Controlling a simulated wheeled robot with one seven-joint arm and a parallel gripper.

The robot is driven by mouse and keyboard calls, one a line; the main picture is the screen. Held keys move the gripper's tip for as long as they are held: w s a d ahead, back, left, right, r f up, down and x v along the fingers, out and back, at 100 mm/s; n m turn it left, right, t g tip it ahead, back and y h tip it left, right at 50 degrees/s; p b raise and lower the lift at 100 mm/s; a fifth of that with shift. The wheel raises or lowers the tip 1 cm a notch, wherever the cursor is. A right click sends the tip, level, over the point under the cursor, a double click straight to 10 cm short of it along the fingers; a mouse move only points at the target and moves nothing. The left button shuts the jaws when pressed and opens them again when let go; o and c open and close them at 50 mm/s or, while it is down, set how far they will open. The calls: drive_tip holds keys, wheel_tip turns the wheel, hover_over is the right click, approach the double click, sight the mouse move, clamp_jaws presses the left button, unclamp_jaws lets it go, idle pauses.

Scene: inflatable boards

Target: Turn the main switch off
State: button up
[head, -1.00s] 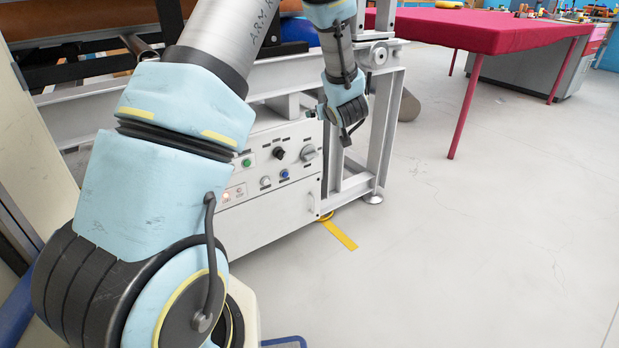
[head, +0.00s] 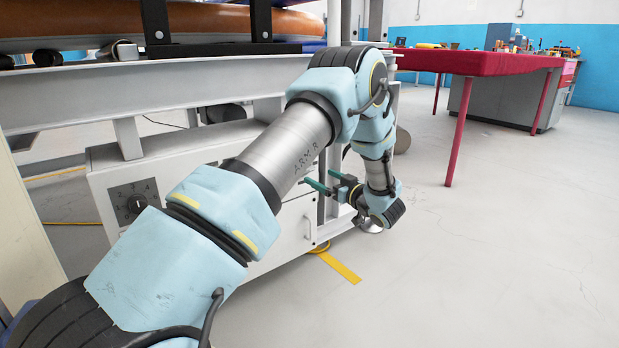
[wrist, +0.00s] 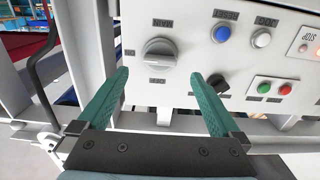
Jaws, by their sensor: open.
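The main switch (wrist: 160,53) is a large round grey knob with a raised grip bar. It sits on the white control panel (wrist: 180,88) in the wrist view, with upside-down lettering around it. The knob shows between and just beyond the tips of my two green fingers. My gripper (wrist: 160,74) is open, with nothing between its fingers. Whether the fingers touch the knob or panel cannot be told. In the head view my gripper (head: 317,177) points left toward the white cabinet (head: 285,235), and my arm hides the main switch.
A black knob (wrist: 219,83), blue button (wrist: 221,34), white button (wrist: 262,38), green button (wrist: 264,88) and red button (wrist: 286,90) are close by. A numbered dial (head: 135,202) is on the cabinet's left. A red-covered table (head: 480,62) stands right; the floor between is clear.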

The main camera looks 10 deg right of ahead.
drive_tip(key=b+x, duration=0.1)
drive_tip(key=x, duration=0.5)
drive_tip(key=shift+w+b, duration=0.3)
drive_tip(key=shift+b, duration=0.1)
drive_tip(key=shift+a, duration=0.15)
drive_tip(key=c, duration=1.4)
drive_tip(key=shift+n, duration=0.4)
drive_tip(key=n+b, duration=0.3)
drive_tip(key=n, duration=1.4)
drive_tip(key=shift+f, duration=0.1)
